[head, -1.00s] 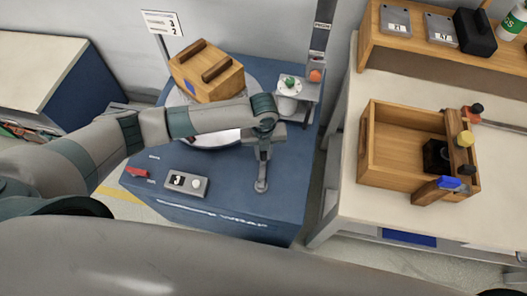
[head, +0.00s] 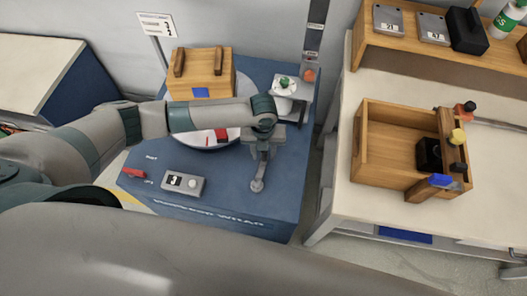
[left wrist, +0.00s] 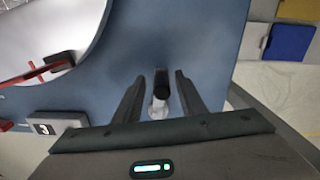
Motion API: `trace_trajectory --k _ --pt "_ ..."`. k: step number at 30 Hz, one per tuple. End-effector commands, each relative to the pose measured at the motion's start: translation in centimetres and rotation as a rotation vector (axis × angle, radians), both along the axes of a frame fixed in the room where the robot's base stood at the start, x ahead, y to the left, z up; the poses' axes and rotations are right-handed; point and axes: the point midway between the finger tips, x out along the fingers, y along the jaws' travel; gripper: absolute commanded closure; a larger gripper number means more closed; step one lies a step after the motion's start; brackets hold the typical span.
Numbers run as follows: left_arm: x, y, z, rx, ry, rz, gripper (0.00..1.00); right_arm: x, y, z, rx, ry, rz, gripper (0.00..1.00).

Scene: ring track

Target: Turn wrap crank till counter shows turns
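The wrap station is a blue base (head: 225,205) with a pale round turntable (head: 205,143) carrying a wooden crate (head: 203,75). A grey crank (head: 258,183) stands at its near right; the arm hides part of it. My left gripper (head: 264,140) is over the crank. In the left wrist view its fingers (left wrist: 160,85) stand on either side of the black crank handle (left wrist: 161,78), with visible gaps. The counter box (head: 184,183) has a small display, too small to read surely, and a round white button. My right gripper is not in view.
A placard (head: 157,25) stands behind the crate. A white spool-like item (head: 285,88) is at the base's back right. A red lever (head: 134,173) sits at the left. On the right, a pale bench (head: 350,225) holds an open wooden box (head: 395,145).

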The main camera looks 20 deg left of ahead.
Motion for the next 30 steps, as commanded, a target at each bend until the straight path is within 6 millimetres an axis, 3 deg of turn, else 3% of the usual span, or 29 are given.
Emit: trace_trajectory --k 14,20,30 --pt "0.1 0.2 1.0 0.004 0.0 0.001 0.63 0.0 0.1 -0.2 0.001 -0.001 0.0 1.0" --pt "0.1 0.2 3.7 0.002 -0.003 -0.001 0.63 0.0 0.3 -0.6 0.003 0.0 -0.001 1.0" --pt "0.1 0.2 10.5 0.002 -0.004 -0.001 0.63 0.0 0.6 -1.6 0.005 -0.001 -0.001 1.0"
